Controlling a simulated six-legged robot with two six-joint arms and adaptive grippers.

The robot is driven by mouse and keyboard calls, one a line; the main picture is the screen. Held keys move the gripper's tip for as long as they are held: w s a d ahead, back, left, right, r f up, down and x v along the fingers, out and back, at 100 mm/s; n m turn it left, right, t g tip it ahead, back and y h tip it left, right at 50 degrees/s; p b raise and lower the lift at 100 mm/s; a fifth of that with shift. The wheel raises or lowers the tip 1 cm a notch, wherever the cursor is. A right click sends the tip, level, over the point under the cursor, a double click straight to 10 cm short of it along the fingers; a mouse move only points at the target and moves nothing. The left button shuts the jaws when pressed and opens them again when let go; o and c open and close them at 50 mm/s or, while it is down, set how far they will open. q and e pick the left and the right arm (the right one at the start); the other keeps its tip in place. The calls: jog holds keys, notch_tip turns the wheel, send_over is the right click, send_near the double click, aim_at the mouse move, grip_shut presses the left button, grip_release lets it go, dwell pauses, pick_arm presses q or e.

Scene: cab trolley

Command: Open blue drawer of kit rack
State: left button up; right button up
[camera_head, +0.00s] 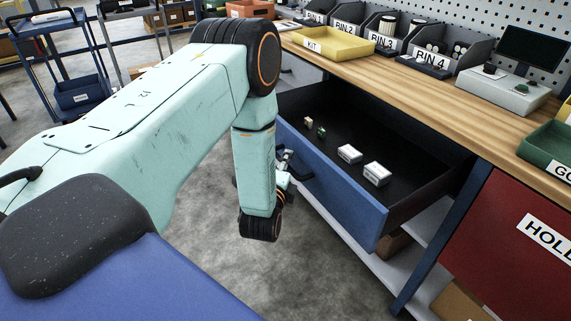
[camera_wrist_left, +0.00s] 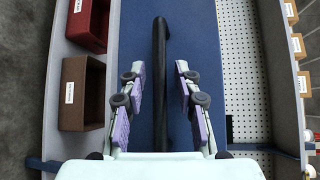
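The blue drawer (camera_head: 345,198) stands pulled well out from under the wooden bench, its dark inside showing. Two white boxes (camera_head: 362,164) and two small pieces lie in it. My left gripper (camera_head: 287,168) is at the drawer front by the black handle (camera_head: 300,172), partly hidden by my wrist. In the left wrist view the handle (camera_wrist_left: 160,75) runs between the parted purple-padded fingers (camera_wrist_left: 160,100) of my left gripper, with a visible gap on each side. The blue front (camera_wrist_left: 205,40) lies behind it. My right gripper is not in view.
The bench top (camera_head: 400,82) carries a yellow KIT tray (camera_head: 333,45), several grey bins and a monitor (camera_head: 533,50). A red panel (camera_head: 505,235) is right of the drawer. A lower shelf is below it. A blue trolley (camera_head: 70,60) stands back left. Floor left of the drawer is clear.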

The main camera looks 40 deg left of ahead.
pick_arm(q)
jog(key=shift+s, duration=0.1)
jog(key=v, duration=1.2)
dwell(0.4)
